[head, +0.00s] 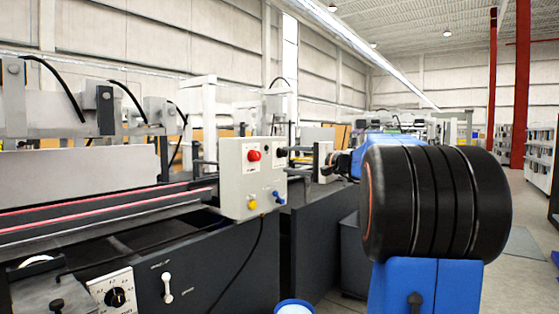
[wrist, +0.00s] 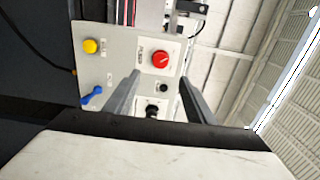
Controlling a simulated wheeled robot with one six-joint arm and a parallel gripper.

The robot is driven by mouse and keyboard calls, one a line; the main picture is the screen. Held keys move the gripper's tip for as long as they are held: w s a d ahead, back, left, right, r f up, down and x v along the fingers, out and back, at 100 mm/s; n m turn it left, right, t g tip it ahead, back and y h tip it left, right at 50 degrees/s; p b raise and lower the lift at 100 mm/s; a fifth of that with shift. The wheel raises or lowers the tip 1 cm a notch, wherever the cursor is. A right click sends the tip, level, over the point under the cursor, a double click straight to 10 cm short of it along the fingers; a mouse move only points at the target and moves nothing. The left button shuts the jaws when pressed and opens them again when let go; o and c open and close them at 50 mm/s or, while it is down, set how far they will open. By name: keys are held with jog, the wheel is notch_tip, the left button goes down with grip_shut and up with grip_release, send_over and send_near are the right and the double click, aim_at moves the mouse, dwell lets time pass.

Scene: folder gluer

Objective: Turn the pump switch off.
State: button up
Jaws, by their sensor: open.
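A pale control box (head: 238,190) faces my gripper; its face also fills the middle of the wrist view (wrist: 117,47). It carries a red knob (wrist: 160,59), a yellow button (wrist: 90,46), a blue lever switch (wrist: 92,95) and small black controls (wrist: 163,88). Small labels sit beside these controls, but I cannot read which one marks the pump. My gripper (wrist: 159,79) is open and empty, with its fingers pointing at the box beside the red knob and around the line of a black control. In the head view my gripper (head: 298,157) is at the box's right side.
A dark machine panel (head: 215,265) below holds a white lever (head: 166,288) and a black dial (head: 115,297). A black cable hangs under the box. A blue-rimmed bucket (head: 294,307) stands at the bottom.

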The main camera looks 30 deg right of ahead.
jog(key=shift+v, duration=1.5)
jog(key=s+a+f+n+g+y, duration=0.15)
jog(key=a+f, duration=0.25)
jog(key=a, duration=0.4)
jog(key=s+a+f+n+g+h, duration=0.1)
jog(key=s+a+f+n+g, duration=0.15)
jog(key=a+f, duration=0.35)
jog(key=s+a+f+n+g, duration=0.3)
jog(key=s+a+f+g, duration=0.2)
jog(key=s+a+f, duration=0.7)
jog(key=s+a+f+n+g+h, duration=0.2)
jog(key=s+f+n+h, duration=0.4)
jog(key=s+f, duration=1)
jog(key=s+g, duration=0.1)
jog(key=s, duration=0.2)
jog(key=shift+f+n+h, duration=0.35)
jog(key=shift+n, duration=0.05)
jog(key=shift+s+a, duration=0.1)
